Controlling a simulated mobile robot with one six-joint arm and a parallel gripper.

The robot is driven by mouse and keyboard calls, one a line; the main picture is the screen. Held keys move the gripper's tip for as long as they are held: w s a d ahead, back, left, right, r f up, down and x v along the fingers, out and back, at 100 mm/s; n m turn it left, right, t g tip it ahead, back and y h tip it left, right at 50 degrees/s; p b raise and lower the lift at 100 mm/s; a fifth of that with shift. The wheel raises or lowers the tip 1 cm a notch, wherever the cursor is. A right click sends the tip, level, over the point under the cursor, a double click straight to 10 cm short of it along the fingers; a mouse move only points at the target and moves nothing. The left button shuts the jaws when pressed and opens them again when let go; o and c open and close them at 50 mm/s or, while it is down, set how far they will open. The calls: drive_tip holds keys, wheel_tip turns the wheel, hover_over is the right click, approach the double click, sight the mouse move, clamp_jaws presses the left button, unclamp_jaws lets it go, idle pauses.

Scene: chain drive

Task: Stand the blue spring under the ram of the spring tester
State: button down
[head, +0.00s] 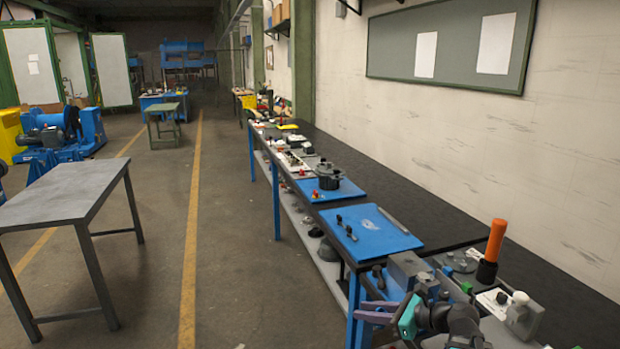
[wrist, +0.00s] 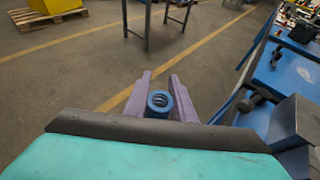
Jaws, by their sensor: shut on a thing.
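The blue spring (wrist: 160,103) is a short coil held between the two purple fingers of my gripper (wrist: 160,90) in the wrist view. Its open end faces the camera. In the head view my gripper (head: 366,311) is at the lower right, off the left edge of the long bench and over the aisle side. The spring is too small to make out clearly there. I cannot pick out the spring tester or its ram with certainty in either view.
The long black-topped bench (head: 455,218) carries blue mats (head: 372,232), a dark pot (head: 329,177) and a grey vise-like block (head: 408,270). An orange-handled tool (head: 494,240) stands upright near my arm. A grey table (head: 66,193) stands left across the clear aisle.

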drive_tip(key=shift+d, duration=0.15)
drive_tip(key=shift+d, duration=0.65)
idle(0.6)
